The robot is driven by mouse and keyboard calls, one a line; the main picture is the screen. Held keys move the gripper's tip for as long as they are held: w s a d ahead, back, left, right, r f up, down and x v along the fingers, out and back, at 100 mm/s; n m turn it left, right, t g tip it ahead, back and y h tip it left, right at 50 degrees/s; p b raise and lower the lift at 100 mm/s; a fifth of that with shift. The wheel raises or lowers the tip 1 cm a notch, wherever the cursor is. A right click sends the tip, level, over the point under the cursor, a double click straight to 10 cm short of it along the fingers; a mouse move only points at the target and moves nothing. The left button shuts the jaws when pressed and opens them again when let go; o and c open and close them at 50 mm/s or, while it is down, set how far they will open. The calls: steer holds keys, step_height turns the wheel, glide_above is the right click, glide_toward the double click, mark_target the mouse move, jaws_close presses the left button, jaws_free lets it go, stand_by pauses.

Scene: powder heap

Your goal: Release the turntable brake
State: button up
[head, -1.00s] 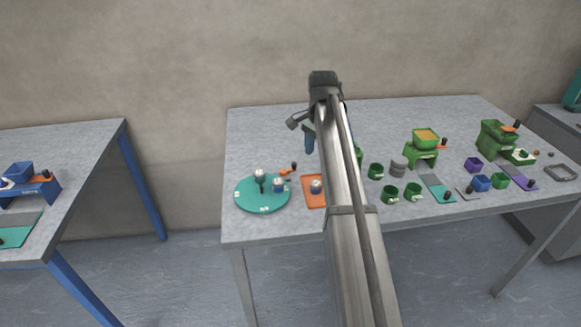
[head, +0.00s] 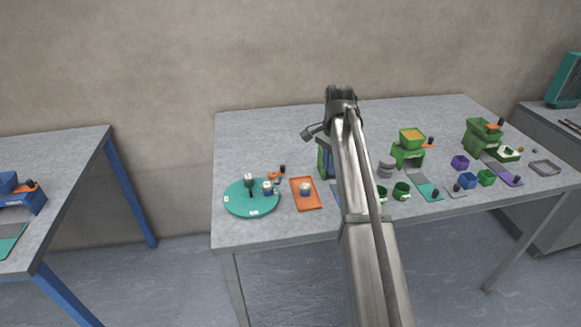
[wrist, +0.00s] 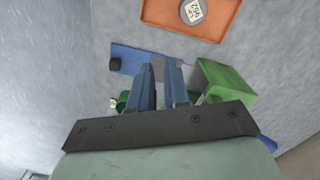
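The turntable (head: 237,202) is a flat teal disc at the left end of the grey table, with small jars on it. An orange lever with a dark knob (head: 276,174) stands at its back right edge; I take it to be the brake, but its setting is too small to tell. In the wrist view my gripper (wrist: 160,72) shows two blue fingers with a gap and nothing between them, so it is open. In the head view my arm hides most of it. It is right of the turntable and the orange tray, apart from the lever.
The orange tray (head: 311,206), holding a jar, lies between turntable and arm; it also shows in the wrist view (wrist: 160,14). A green block (wrist: 222,80) is close by the fingers. Green cups and dispensers (head: 409,150) fill the right. The table's back left is clear.

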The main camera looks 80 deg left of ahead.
steer(key=shift+w+d+f, duration=0.2)
steer(key=shift+d+f, duration=0.4)
steer(key=shift+d, duration=0.3)
steer(key=shift+c, duration=0.7)
steer(key=shift+d+f+g+y, duration=0.15)
steer(key=shift+f+g+y, duration=0.1)
steer(key=shift+g+y, duration=0.3)
jaws_close()
steer(key=s+a+r+n+g+y, duration=0.1)
steer(key=s+a+r+n+y, duration=0.1)
steer(key=a+n+y, duration=0.3)
steer(key=s+n+y, duration=0.1)
steer(key=n, duration=0.3)
steer(key=shift+s+r+g, duration=0.2)
steer(key=shift+g, duration=0.15)
steer(key=shift+a, duration=0.15)
